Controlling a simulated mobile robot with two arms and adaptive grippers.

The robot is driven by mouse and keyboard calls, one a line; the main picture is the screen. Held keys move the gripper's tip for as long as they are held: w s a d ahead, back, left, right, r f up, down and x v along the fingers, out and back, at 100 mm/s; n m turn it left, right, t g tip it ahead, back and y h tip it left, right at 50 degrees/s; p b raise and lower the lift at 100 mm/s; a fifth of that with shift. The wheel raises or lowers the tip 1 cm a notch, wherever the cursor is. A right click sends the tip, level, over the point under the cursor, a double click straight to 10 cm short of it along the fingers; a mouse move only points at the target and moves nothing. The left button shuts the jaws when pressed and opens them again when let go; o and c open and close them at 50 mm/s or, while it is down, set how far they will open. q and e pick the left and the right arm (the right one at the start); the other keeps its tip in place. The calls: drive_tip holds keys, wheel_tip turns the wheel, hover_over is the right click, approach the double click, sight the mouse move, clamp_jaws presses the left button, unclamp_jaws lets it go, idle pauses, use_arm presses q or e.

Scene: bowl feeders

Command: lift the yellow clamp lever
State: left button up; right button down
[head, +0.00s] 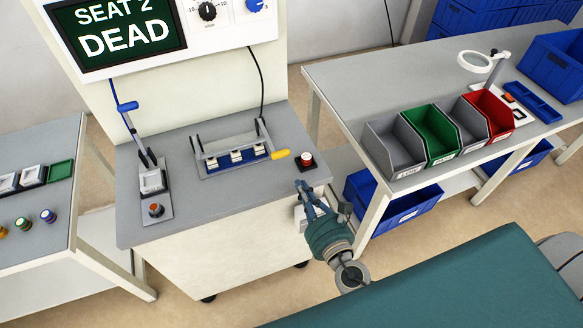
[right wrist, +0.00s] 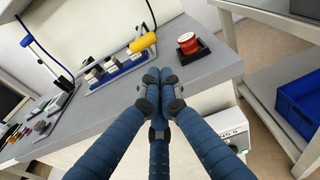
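The clamp lever is a grey bar frame with a yellow handle (head: 280,154). It lies low over a blue strip (head: 237,163) with several small pale blocks on the grey bench. The yellow handle also shows in the right wrist view (right wrist: 143,43), beyond my fingertips. My right gripper (head: 304,188) is at the bench's front right edge, in front of and to the right of the handle, apart from it. In the right wrist view its blue fingers (right wrist: 160,78) come together at the tips with nothing between them. My left gripper is out of view.
A red button (head: 306,158) on a black base (right wrist: 192,48) stands right of the handle. A blue-handled upright lever (head: 127,106) stands at the bench's left. A screen (head: 110,30) reads "SEAT 2 DEAD". Bins (head: 395,150) stand on the right table.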

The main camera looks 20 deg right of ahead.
sight(289, 170)
drive_tip(key=w, duration=0.3)
drive_tip(key=w+f, duration=0.1)
drive_tip(key=w, duration=0.2)
drive_tip(key=w+p, duration=0.1)
drive_tip(key=w, duration=0.3)
drive_tip(key=shift+a+f, duration=0.15)
drive_tip(key=shift+f, duration=0.05)
